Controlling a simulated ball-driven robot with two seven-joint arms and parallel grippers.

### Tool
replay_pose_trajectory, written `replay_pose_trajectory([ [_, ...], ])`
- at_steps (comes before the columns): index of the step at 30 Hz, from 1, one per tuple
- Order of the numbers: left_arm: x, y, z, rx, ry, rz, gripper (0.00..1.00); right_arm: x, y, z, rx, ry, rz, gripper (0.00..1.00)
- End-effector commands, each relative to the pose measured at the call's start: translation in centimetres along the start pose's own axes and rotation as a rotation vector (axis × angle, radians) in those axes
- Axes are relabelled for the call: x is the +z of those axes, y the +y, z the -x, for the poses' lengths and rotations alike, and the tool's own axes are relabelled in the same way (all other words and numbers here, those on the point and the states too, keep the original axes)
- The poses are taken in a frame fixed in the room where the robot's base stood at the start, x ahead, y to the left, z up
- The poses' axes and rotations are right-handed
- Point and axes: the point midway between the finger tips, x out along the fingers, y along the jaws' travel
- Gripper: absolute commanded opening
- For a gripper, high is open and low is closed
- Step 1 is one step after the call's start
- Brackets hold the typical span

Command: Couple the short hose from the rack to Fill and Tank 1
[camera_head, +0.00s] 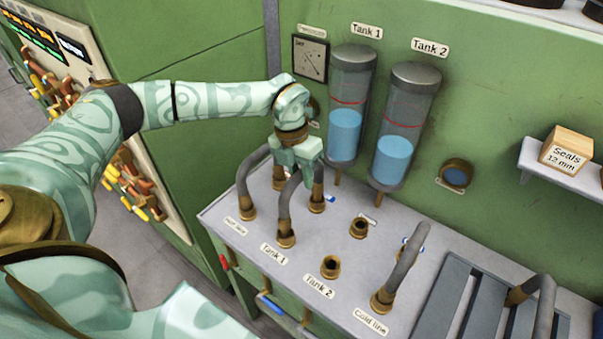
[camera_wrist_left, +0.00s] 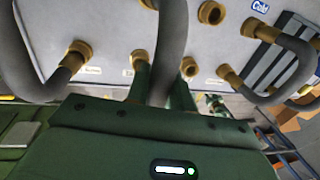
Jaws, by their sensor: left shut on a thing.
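My left gripper (camera_head: 300,168) is shut on a grey hose (camera_head: 284,208), above the ported bench. The hose arches through its fingers. One brass end stands at the port labelled Tank 1 (camera_head: 286,238). The other brass end (camera_head: 317,200) stands behind and to the right, at a back-row port whose label is mostly hidden, so I cannot tell if it is Fill. I cannot tell whether either end is fully seated. In the left wrist view the held hose (camera_wrist_left: 168,55) passes between the gripper's fingers (camera_wrist_left: 160,88). My right gripper is not in view.
A second hose (camera_head: 250,172) arches close on the left. The Tank 2 port (camera_head: 330,267) and a port behind it (camera_head: 359,228) are open. Another hose (camera_head: 402,264) rises at Cold line. A slatted rack (camera_head: 447,300) with a hose (camera_head: 546,305) is at right. Glass tanks (camera_head: 350,95) stand behind.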

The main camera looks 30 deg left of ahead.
Motion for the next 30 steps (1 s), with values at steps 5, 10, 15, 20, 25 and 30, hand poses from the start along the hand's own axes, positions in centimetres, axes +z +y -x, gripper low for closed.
replay_pose_trajectory([
  [5,0.0,0.1,-0.4,0.0,-0.001,0.0,0.0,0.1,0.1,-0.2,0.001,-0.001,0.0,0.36],
  [10,0.0,0.1,-0.7,-0.001,-0.001,0.0,0.0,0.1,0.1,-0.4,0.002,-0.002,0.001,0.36],
  [15,0.0,0.2,-1.0,-0.001,-0.001,0.0,0.0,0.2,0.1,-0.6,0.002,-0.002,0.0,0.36],
  [20,0.0,0.2,-1.3,-0.001,-0.001,0.0,0.0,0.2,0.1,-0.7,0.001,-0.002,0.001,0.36],
  [25,0.1,0.3,-1.6,-0.001,-0.002,-0.001,0.28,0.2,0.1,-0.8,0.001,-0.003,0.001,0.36],
  [30,0.0,0.3,-1.5,0.0,-0.001,-0.001,0.48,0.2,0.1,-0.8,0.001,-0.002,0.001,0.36],
])
